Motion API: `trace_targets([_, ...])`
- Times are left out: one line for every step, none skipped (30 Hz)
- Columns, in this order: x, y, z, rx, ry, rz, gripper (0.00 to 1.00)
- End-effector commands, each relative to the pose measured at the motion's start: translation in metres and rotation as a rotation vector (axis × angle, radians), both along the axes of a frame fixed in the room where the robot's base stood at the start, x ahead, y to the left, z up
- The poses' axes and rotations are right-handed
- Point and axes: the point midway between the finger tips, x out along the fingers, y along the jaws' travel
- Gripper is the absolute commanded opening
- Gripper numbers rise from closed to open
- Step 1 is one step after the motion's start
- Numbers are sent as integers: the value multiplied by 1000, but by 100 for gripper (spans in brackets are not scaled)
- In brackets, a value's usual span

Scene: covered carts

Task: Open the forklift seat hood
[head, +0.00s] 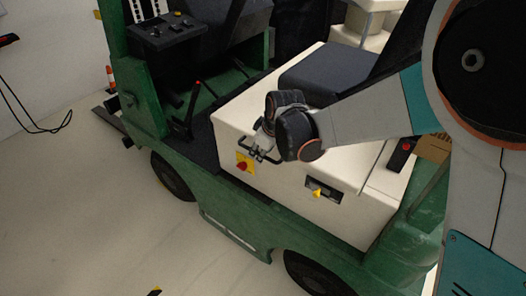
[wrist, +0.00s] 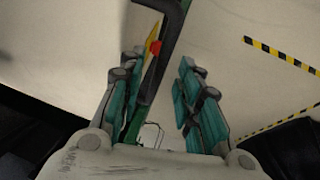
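The cream seat hood (head: 275,130) of the green forklift is down, with the dark seat (head: 325,74) on top. A black handle (head: 248,150) is on its front left side; it also shows as a dark bar in the wrist view (wrist: 172,22). My gripper (head: 262,150) is at this handle. In the wrist view my gripper (wrist: 156,70) has its two green-padded fingers apart. The dark bar runs between them, nearer the left finger. I cannot tell whether either finger touches it. My wrist hides part of the hood in the head view.
A yellow plate with a red knob (head: 242,167) is beside the handle, close to the left finger in the wrist view. A recessed panel (head: 322,190) is further right on the hood. Levers (head: 191,108) stand at left.

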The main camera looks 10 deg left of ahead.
Motion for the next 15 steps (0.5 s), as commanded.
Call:
trace_targets([1,1,-5,0,0,0,32])
trace_targets([2,2,-6,0,0,0,32])
trace_targets([2,2,-7,0,0,0,32])
trace_targets([3,2,-8,0,0,0,32])
trace_targets([3,2,-8,0,0,0,32])
trace_targets([3,3,-8,0,0,0,32])
trace_targets([3,3,-8,0,0,0,32])
trace_targets([3,3,-8,0,0,0,32])
trace_targets([3,3,-8,0,0,0,32])
trace_targets([3,2,-8,0,0,0,32])
trace_targets([3,2,-8,0,0,0,32])
trace_targets([3,2,-8,0,0,0,32])
trace_targets([3,2,-8,0,0,0,29])
trace_targets([3,2,-8,0,0,0,22])
trace_targets([3,2,-8,0,0,0,13])
